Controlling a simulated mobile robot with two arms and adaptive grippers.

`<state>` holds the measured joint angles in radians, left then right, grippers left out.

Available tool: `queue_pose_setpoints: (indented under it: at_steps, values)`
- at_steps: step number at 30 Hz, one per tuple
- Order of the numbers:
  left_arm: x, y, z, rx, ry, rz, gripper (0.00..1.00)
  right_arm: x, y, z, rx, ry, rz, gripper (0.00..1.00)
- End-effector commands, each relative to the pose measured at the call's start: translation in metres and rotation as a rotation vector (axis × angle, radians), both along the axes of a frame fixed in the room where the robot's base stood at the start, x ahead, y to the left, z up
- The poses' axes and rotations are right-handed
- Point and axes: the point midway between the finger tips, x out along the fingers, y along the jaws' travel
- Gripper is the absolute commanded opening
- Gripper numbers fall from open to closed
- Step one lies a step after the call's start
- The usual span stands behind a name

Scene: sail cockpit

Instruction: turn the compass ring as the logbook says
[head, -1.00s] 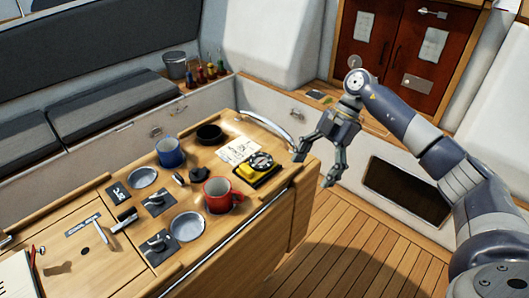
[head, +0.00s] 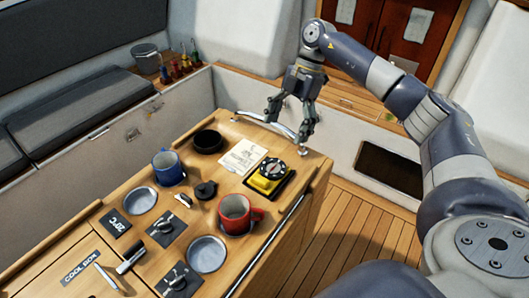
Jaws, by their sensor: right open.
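The compass (head: 267,177), a yellow box with a black round ring and dial on top, sits on a dark base near the far right end of the wooden table. A cream sheet with small drawing and writing (head: 243,157) lies just left of it; I cannot tell if it is the logbook. My right gripper (head: 286,133) is open and empty, fingers pointing down, above the table's far end beyond the compass and apart from it. My left gripper is out of view.
A red mug (head: 237,212), blue mug (head: 168,167), black bowl (head: 208,141) and steel dishes (head: 207,254) stand on the table (head: 130,192). A curved metal handrail (head: 268,122) lies at the far edge, close to my right gripper. Wooden floor is free at right.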

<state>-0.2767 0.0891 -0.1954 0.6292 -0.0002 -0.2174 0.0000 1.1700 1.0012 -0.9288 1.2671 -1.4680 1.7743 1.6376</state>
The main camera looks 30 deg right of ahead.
Motion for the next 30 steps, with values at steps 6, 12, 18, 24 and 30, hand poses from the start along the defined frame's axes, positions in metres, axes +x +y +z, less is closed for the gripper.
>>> queue_pose_setpoints:
  at_steps: [6,12,18,24,30]
  values:
    - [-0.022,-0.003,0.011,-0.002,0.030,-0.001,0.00,-0.004,0.013,-0.030,-0.001,0.006,0.001,0.82]
    - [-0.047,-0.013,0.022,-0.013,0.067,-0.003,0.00,-0.007,0.028,-0.065,0.001,0.005,0.003,0.82]
    - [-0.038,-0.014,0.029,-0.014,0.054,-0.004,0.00,-0.008,0.037,-0.088,0.002,0.002,0.003,0.82]
    - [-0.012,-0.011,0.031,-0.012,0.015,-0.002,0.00,-0.008,0.039,-0.096,0.001,-0.001,0.002,0.82]
    - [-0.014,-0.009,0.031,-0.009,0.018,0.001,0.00,-0.008,0.039,-0.096,0.001,0.000,0.001,0.80]
